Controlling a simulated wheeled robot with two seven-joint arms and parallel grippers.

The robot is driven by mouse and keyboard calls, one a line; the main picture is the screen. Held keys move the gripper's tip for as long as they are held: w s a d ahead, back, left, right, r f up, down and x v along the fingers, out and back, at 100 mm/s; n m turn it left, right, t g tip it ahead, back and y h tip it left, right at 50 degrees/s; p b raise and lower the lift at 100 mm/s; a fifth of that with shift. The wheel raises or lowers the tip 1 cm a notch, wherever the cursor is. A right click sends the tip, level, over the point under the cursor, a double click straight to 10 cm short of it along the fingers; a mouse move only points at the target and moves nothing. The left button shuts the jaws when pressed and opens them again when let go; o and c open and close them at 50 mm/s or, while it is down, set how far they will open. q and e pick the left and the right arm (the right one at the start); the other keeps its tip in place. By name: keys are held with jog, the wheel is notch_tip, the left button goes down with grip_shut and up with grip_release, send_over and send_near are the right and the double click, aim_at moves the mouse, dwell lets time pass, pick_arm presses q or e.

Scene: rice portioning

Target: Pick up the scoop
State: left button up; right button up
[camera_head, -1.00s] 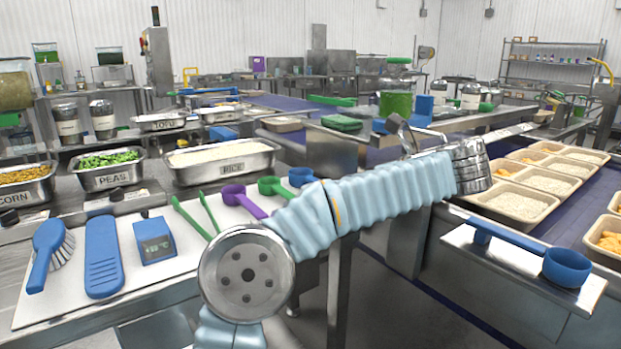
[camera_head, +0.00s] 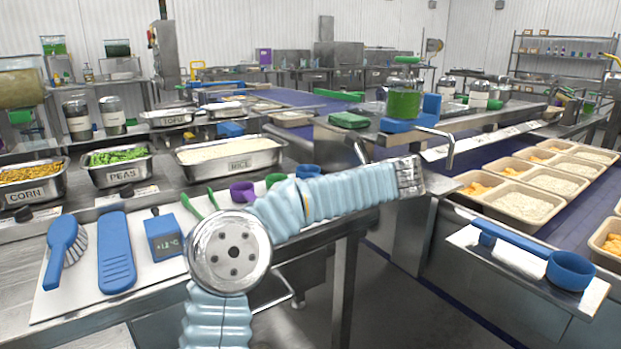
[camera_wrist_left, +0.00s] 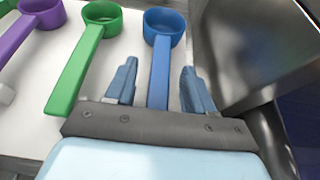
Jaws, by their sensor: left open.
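A blue scoop shows in the left wrist view (camera_wrist_left: 164,24), its cup ahead and its handle running back toward my left gripper (camera_wrist_left: 158,67). The gripper is open, with one blue finger on each side of the handle; I cannot tell whether either touches it. In the head view the cup of this scoop (camera_head: 306,171) shows just above my left arm, which covers the handle; I cannot make out the gripper there. A green scoop (camera_wrist_left: 102,17) and a purple scoop (camera_wrist_left: 42,12) lie to its left. My right gripper is not in view.
Another blue scoop (camera_head: 571,270) rests on a metal shelf at right. The rice pan (camera_head: 231,157) stands behind the scoops.

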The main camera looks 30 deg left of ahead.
pick_arm(q)
jog(key=shift+c, duration=0.3)
grip_shut()
jog(key=shift+r, duration=0.55)
jog(key=s+a+r+b, duration=0.2)
jog(key=s+a+r, duration=0.6)
jog(key=s+r, duration=0.3)
jog(key=shift+s+r+b, duration=0.2)
jog(key=shift+r+b, duration=0.1)
jog(key=shift+r, duration=0.15)
